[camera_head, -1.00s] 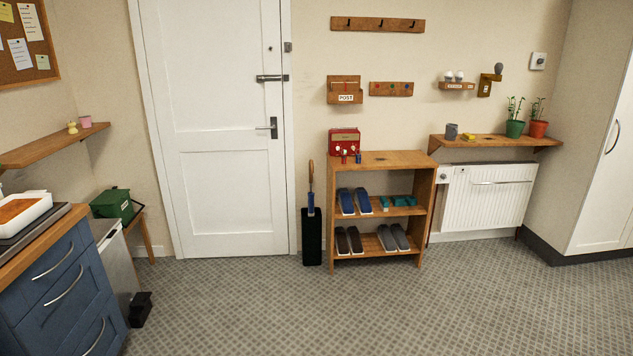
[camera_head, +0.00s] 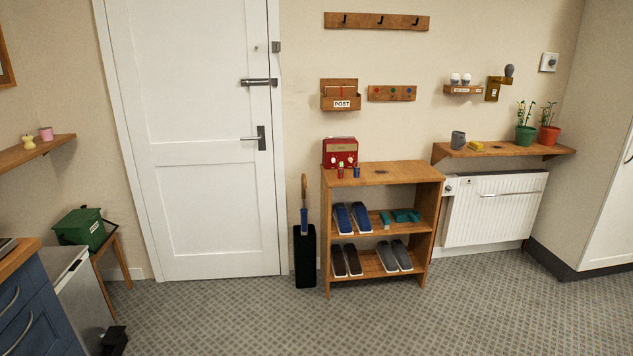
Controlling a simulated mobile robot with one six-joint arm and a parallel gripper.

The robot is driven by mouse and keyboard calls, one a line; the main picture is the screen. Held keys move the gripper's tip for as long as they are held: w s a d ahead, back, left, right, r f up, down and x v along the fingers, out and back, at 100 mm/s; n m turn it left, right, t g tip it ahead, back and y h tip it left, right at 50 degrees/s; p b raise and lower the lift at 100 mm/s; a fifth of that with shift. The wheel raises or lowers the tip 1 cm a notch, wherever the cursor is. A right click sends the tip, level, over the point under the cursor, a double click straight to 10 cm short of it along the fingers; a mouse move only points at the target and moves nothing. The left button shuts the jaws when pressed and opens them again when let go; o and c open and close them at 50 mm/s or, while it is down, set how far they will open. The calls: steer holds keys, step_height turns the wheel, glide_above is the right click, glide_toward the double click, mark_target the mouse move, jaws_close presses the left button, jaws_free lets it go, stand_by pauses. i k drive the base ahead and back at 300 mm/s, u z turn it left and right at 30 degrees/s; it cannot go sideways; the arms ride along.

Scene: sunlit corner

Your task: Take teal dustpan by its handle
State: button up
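Two small teal things lie on the middle shelf of the wooden shoe rack (camera_head: 383,174), right of a pair of blue shoes (camera_head: 352,217). The right one, wider and flatter, looks like the teal dustpan (camera_head: 405,215). The left one is a narrower teal piece (camera_head: 386,220). They are too small to tell which part is the handle. The shelf's top board is above them and the rack's right side panel is beside them. My gripper is not in view.
Grey patterned floor (camera_head: 250,322) is clear before the rack. A black umbrella stand (camera_head: 305,257) is left of it, and a white radiator (camera_head: 492,212) is right. A red radio (camera_head: 340,152) stands on top.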

mark_target(408, 215)
steer(key=i, duration=3.4)
steer(key=u, duration=0.05)
